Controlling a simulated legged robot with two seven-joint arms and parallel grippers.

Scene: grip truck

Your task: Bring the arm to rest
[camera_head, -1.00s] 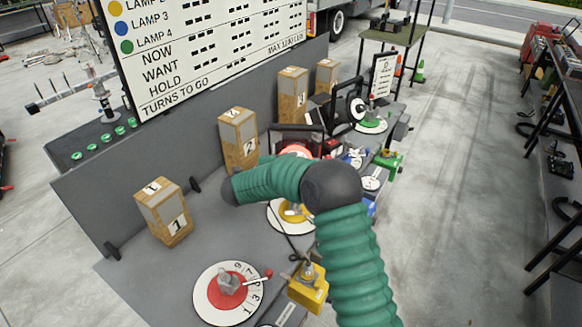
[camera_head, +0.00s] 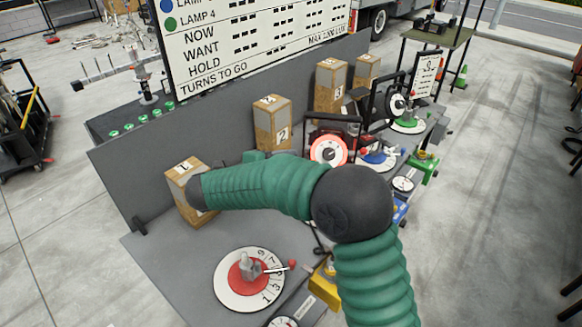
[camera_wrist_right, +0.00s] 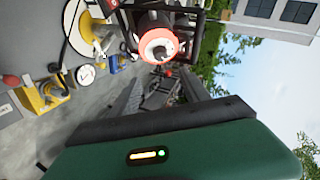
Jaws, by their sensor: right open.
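My right arm (camera_head: 375,270), green and ribbed with a dark elbow joint, comes in from the lower right in the head view. It bends at the elbow, and its forearm reaches left over the bench, across part of box 1 (camera_head: 180,188). In the wrist view, my right gripper (camera_wrist_right: 163,75) shows as two dark fingers standing apart beyond the green housing. I see nothing held between them. My left gripper is in neither view.
The grey bench (camera_head: 190,250) carries a red dial (camera_head: 236,285) with a lever, box 2 (camera_head: 271,122) and a red-ringed lamp (camera_head: 328,151). A lettered board (camera_head: 260,45) stands behind. Floor to the right is clear.

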